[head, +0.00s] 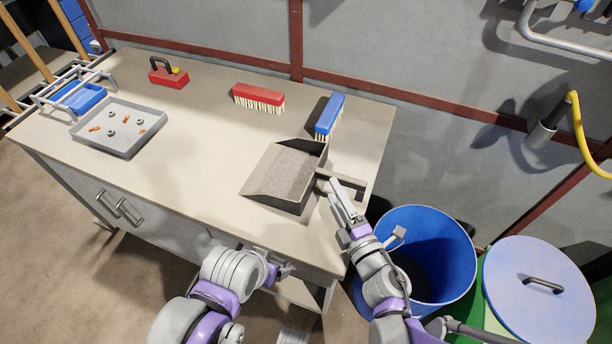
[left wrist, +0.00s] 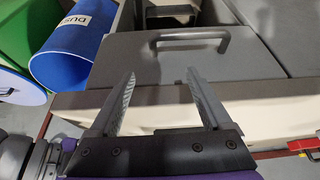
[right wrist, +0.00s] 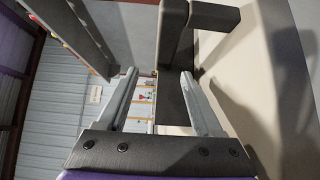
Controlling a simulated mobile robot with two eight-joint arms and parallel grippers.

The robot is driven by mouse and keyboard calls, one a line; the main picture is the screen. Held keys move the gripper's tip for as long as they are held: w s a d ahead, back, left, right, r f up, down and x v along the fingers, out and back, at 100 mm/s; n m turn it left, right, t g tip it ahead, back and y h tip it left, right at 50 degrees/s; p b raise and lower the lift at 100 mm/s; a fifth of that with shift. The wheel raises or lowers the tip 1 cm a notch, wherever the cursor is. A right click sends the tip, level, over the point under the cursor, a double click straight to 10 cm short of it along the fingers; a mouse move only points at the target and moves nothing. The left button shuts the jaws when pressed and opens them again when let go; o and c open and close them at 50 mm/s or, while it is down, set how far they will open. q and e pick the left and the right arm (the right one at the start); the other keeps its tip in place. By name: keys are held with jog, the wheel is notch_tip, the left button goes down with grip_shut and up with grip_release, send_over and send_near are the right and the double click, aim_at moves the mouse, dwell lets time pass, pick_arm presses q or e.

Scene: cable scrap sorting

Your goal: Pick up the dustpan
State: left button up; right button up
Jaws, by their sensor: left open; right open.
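The grey dustpan (head: 259,172) lies on the workbench near its front right corner. A patch of rough grey grit covers its floor. Its dark handle (head: 355,186) points right, towards the bench's right end. My right gripper (head: 338,193) is open right at the handle. In the right wrist view the dark handle (right wrist: 172,45) shows between and beyond the spread fingers (right wrist: 160,80); I cannot tell if they touch it. My left gripper (head: 284,269) is open and empty, low at the bench front. In the left wrist view its fingers (left wrist: 166,85) face a cabinet door handle (left wrist: 190,34).
A blue brush (head: 329,116) and a red brush (head: 259,97) lie behind the dustpan. A grey tray (head: 138,148) with small scraps and a red block (head: 168,77) stand left. A blue bin (head: 438,228) and a lidded green bin (head: 540,310) stand right. The bench centre is clear.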

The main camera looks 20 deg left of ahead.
aim_at(326, 178)
jog(key=x, duration=0.6)
jog(key=shift+d+f, duration=0.1)
jog(key=shift+f, duration=0.15)
grip_shut()
dwell(1.1)
